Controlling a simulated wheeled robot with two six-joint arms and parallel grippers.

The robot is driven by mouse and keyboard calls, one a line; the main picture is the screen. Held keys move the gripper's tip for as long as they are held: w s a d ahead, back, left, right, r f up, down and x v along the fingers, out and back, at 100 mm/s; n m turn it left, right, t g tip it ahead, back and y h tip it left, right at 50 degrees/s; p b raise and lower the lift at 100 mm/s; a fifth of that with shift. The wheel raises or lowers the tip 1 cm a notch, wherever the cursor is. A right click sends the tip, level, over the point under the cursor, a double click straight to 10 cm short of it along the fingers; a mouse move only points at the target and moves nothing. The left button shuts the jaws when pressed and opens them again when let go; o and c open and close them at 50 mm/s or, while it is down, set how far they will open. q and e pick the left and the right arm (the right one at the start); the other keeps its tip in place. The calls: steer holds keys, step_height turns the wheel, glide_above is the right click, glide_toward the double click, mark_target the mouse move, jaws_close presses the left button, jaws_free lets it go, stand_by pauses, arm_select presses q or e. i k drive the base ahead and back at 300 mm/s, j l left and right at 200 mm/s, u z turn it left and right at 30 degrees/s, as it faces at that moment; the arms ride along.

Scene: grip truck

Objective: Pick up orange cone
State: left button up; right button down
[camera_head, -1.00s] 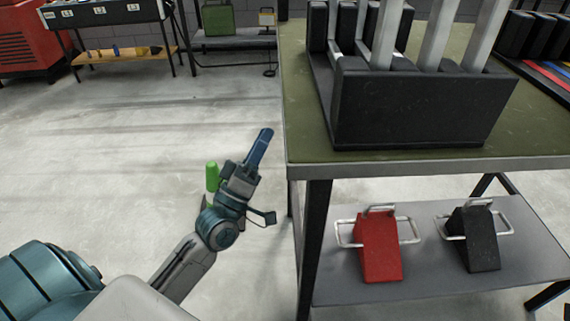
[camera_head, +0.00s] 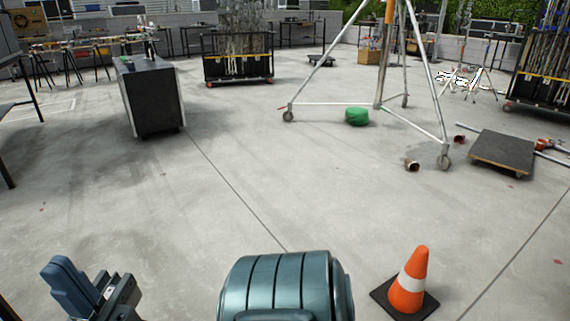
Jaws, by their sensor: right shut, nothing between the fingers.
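An orange cone (camera_head: 409,285) with a white band stands upright on a black square base on the concrete floor, at the lower right of the head view. My right gripper (camera_head: 62,270) is at the lower left, shut and empty, with its blue fingers pointing up and left. It is far to the left of the cone and not touching it. A rounded teal part of my own arm lies between them at the bottom edge. My left gripper is not in view.
The floor around the cone is mostly clear. A wheeled tripod frame (camera_head: 428,118) stands beyond it, with a green round object (camera_head: 357,116) beneath. A low wooden dolly (camera_head: 502,151) is at right. A dark cabinet (camera_head: 152,98) stands at upper left.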

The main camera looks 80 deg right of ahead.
mark_target(404, 296)
steer(key=z, duration=4.2)
steer(key=j+z, duration=0.1)
steer(key=j, duration=0.35)
steer(key=k+j+z, duration=0.1)
steer(key=j, duration=0.3)
steer(key=k+j+z, duration=0.1)
steer(key=j, duration=0.75)
steer(key=k+j+z, duration=0.15)
steer(key=j, duration=0.25)
